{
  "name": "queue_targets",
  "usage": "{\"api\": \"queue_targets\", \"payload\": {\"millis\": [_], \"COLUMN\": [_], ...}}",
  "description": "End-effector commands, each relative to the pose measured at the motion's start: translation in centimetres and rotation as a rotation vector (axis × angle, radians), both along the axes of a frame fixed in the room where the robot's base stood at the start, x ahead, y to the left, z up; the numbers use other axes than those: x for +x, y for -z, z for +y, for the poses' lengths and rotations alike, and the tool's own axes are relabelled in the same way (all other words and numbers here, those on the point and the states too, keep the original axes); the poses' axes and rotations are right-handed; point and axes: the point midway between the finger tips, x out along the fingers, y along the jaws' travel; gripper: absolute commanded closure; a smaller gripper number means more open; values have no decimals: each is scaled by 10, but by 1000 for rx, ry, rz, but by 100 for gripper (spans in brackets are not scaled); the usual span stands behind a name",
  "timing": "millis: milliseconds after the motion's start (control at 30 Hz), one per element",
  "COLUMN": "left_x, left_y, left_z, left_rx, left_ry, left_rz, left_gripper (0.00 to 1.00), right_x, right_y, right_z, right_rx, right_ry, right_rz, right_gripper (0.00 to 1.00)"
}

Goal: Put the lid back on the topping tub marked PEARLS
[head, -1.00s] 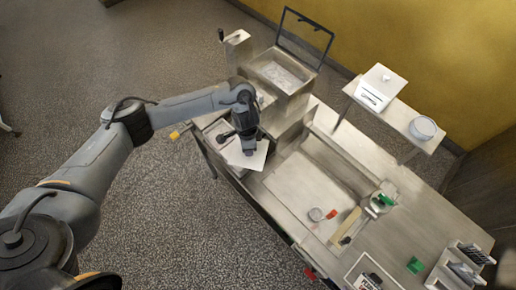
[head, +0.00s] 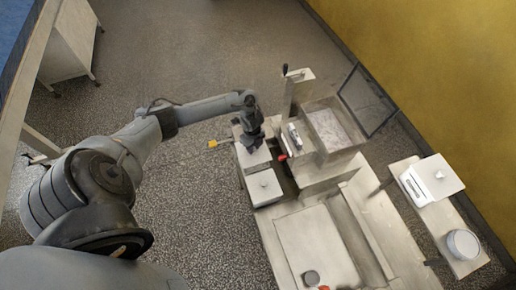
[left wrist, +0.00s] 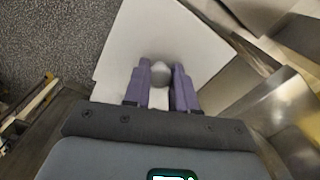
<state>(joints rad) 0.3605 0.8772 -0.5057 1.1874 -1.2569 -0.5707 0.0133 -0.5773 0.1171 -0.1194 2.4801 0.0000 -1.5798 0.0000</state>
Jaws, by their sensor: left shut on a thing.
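My left gripper (head: 252,138) is over the far-left end of the bench, shut on the knob (left wrist: 160,70) of a white lid (head: 256,157). In the left wrist view the white lid (left wrist: 150,35) spreads out beyond the two purple fingers. The lid hides what is under it, and I cannot tell whether it rests on a tub or hangs just above one. A second tub with a pale knobbed lid (head: 263,188) stands beside it, nearer the bench middle. No PEARLS marking is readable. My right gripper is not in view.
A steel machine with an open hinged cover (head: 367,100) stands right of the gripper. A small red object (head: 283,157) lies between. A yellow-ended piece (head: 213,143) juts out at the left. A side table (head: 437,212) holds a white box and a round container.

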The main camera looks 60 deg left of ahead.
Motion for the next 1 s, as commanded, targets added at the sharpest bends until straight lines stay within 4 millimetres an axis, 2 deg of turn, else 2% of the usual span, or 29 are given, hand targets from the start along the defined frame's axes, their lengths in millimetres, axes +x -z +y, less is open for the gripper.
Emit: {"api": "queue_targets", "payload": {"millis": [533,800,1000], "left_x": [0,0,0], "left_y": [43,58,61], "left_z": [-1,-1,-1], "left_rx": [-1,-1,-1], "left_ry": [0,0,0], "left_rz": [1,1,0], "left_gripper": [100,100,100], "right_x": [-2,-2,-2], "right_y": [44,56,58], "right_z": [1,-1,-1], "right_rx": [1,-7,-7], "right_ry": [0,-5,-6], "right_rz": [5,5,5], "right_gripper": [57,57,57]}}
